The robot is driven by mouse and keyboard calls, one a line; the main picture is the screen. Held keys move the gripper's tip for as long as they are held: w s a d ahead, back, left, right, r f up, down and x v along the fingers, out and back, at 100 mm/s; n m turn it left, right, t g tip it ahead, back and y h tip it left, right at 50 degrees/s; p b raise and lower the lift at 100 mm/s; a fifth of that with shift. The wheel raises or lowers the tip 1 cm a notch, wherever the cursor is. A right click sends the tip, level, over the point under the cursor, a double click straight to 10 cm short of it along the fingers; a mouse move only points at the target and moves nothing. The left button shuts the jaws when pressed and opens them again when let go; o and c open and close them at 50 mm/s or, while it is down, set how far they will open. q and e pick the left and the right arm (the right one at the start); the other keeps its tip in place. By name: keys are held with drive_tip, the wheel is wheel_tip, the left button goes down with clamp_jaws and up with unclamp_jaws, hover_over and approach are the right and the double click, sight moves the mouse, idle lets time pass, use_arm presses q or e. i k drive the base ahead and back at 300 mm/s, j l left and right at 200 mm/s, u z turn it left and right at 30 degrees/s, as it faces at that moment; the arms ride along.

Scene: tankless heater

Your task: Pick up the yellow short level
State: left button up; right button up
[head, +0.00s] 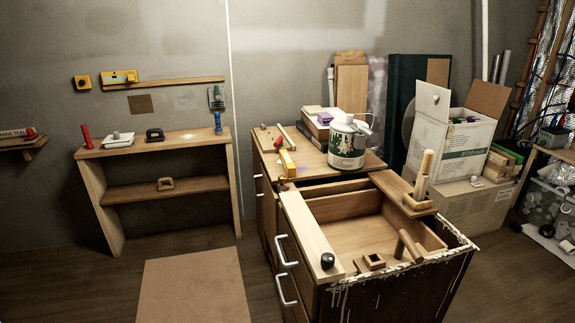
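A short yellow bar (287,163), which looks like a level, stands or leans on the top of the wooden cabinet, near its left front corner. A second yellow item (119,77) with a pale middle is at the wall above a narrow wooden strip; it could also be a level, and I cannot tell which one is meant. Neither of my grippers shows in the head view.
The wooden cabinet (267,199) has an open top drawer section in front. A white and green can (347,148) stands right of the yellow bar. A wooden shelf unit (104,206) with tools stands at the left wall. Floor between them holds a brown board (194,288).

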sight(289, 167)
drive_tip(key=z, duration=0.35)
drive_tip(key=i+j+z, duration=0.15)
drive_tip(key=z, duration=0.3)
drive_tip(key=i+j+z, duration=0.1)
drive_tip(key=j+z, duration=0.6)
drive_tip(key=z, duration=0.25)
